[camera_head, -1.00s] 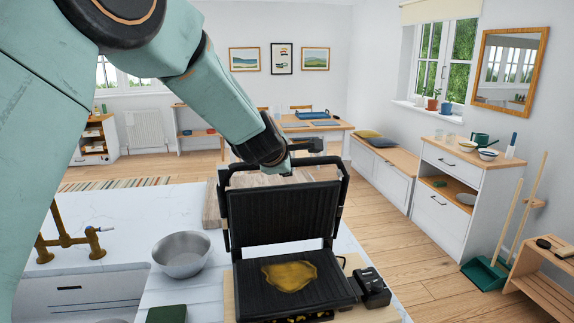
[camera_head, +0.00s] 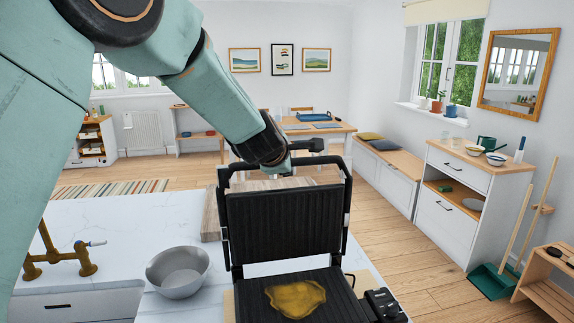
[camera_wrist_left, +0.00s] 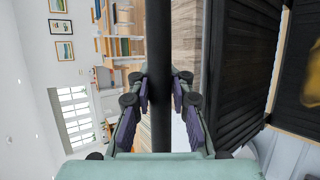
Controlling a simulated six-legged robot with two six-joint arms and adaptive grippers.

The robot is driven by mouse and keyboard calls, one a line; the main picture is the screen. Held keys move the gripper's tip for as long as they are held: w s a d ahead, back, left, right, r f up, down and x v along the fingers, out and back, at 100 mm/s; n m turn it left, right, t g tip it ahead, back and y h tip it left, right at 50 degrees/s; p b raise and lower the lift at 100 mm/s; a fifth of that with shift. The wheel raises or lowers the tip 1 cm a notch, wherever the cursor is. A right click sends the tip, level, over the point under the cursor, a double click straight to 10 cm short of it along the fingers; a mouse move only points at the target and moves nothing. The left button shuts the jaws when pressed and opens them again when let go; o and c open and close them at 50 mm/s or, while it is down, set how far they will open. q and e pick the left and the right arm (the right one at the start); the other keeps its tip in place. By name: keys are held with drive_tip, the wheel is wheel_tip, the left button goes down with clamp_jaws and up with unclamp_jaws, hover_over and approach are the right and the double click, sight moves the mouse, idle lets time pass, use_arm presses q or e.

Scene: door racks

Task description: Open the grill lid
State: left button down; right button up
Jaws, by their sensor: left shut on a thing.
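The black contact grill stands on the counter with its ribbed lid (camera_head: 284,222) raised, standing close to upright. A yellow piece of food (camera_head: 295,298) lies on its lower plate (camera_head: 258,285). My left arm reaches in from the left, and my left gripper (camera_head: 281,165) is at the top of the lid by the handle bar. In the left wrist view the gripper (camera_wrist_left: 160,90) is shut around the dark handle bar (camera_wrist_left: 159,120); the ribbed lid (camera_wrist_left: 240,70) shows to its right. My right gripper is in no view.
A wooden board (camera_head: 210,215) lies behind the grill. The white countertop (camera_head: 130,225) is mostly clear.

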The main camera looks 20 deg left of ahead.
use_arm(q)
drive_tip(key=shift+w+a+r, duration=0.15)
drive_tip(key=shift+w+r, duration=0.1)
drive_tip(key=shift+r, duration=0.1)
